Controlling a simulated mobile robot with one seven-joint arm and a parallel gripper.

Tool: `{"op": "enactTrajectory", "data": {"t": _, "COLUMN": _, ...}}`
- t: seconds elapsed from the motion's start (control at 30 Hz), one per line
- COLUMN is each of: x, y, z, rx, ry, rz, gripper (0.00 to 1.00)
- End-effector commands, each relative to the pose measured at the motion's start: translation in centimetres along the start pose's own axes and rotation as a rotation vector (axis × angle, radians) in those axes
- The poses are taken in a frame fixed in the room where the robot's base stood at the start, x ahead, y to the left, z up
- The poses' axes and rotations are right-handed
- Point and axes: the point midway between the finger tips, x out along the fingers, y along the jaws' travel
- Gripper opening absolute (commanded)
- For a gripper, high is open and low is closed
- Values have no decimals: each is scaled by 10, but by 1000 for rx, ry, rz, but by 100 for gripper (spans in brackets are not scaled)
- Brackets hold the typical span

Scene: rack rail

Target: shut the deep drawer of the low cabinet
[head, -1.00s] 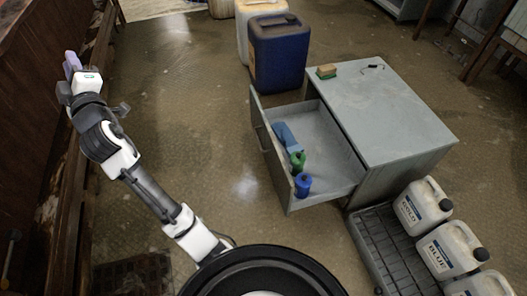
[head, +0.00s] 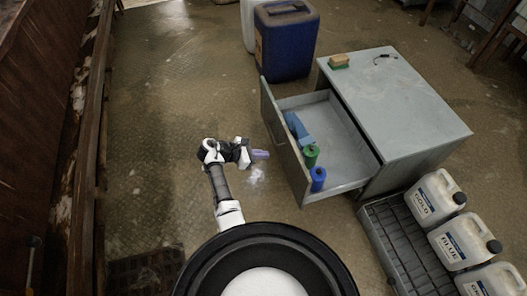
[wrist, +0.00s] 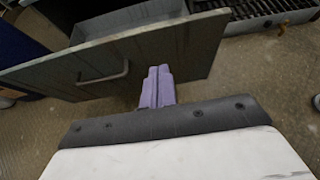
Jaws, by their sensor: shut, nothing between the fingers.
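The low grey cabinet (head: 400,105) stands right of centre in the head view. Its deep drawer (head: 345,148) is pulled out to the left and holds a blue block, a green bottle (head: 311,156) and a blue bottle (head: 318,178). The drawer front (head: 286,148) faces my gripper (head: 262,155), which is left of it and apart from it in the head view. In the wrist view the purple fingers (wrist: 157,87) are together and empty, pointing at the drawer front (wrist: 130,62) with its bar handle (wrist: 104,76). A gap between fingertips and panel is hard to judge.
A black crate (head: 402,240) and several white jugs (head: 436,197) stand in front of the cabinet. A blue canister (head: 286,42) stands behind the drawer. A sponge (head: 339,61) lies on the cabinet top. The floor left of the drawer is clear.

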Motion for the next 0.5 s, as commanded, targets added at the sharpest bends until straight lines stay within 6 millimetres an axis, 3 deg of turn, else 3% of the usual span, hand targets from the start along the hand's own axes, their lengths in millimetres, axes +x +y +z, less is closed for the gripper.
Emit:
{"op": "enactTrajectory", "data": {"t": 0.3, "x": 69, "y": 0, "z": 0, "rx": 3, "ry": 2, "rz": -1, "gripper": 0}}
{"op": "enactTrajectory", "data": {"t": 0.5, "x": 95, "y": 1, "z": 14, "rx": 5, "ry": 2, "rz": 1, "gripper": 0}}
